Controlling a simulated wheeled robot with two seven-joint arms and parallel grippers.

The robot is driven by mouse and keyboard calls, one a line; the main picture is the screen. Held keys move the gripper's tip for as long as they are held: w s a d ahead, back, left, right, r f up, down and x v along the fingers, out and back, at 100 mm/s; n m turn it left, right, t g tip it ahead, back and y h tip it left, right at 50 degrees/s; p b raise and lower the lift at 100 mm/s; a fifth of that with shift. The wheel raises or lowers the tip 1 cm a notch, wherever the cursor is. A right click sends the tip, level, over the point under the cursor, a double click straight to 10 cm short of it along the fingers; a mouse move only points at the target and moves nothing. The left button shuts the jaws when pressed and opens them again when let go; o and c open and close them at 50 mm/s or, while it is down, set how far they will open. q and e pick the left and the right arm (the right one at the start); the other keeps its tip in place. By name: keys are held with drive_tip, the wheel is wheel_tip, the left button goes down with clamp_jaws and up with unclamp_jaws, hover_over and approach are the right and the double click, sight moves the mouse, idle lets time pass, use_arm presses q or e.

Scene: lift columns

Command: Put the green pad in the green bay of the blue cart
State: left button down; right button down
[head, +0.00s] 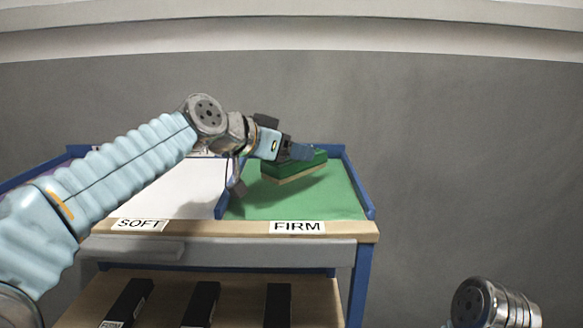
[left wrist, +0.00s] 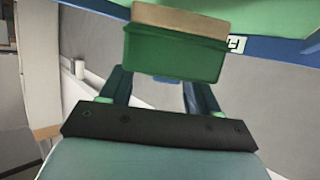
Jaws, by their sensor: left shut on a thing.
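The green pad (head: 294,170), a green block with a tan underside, is in my left gripper (head: 302,153) over the green bay (head: 320,200) of the blue cart (head: 361,270). The gripper is shut on it. A shadow lies below the pad on the bay floor; whether it touches the floor I cannot tell. In the left wrist view the pad (left wrist: 176,52) sits at the ends of the two fingers. The green bay carries the label FIRM (head: 297,227). Of my right arm only a grey part shows at the lower right; its gripper is out of view.
A white bay (head: 185,190) labelled SOFT (head: 139,225) lies left of the green one, behind a blue divider (head: 222,205). A blue rim edges the cart top. Several black boxes (head: 201,304) stand on the lower shelf. The right side is open floor and wall.

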use_arm(q)
drive_tip(key=shift+w+d+f+b, duration=0.15)
drive_tip(key=shift+f+b, duration=0.1)
drive_tip(key=shift+f, duration=0.65)
drive_tip(key=shift+w+f+b, duration=0.1)
drive_tip(key=shift+f+b, duration=0.15)
drive_tip(key=shift+f, duration=0.65)
drive_tip(key=shift+f, duration=0.15)
drive_tip(key=shift+c, duration=1.3)
unclamp_jaws()
drive_tip(key=shift+s+r, duration=0.1)
drive_tip(key=shift+r, duration=0.1)
drive_tip(key=v, duration=1.2)
drive_tip(key=shift+b, duration=0.3)
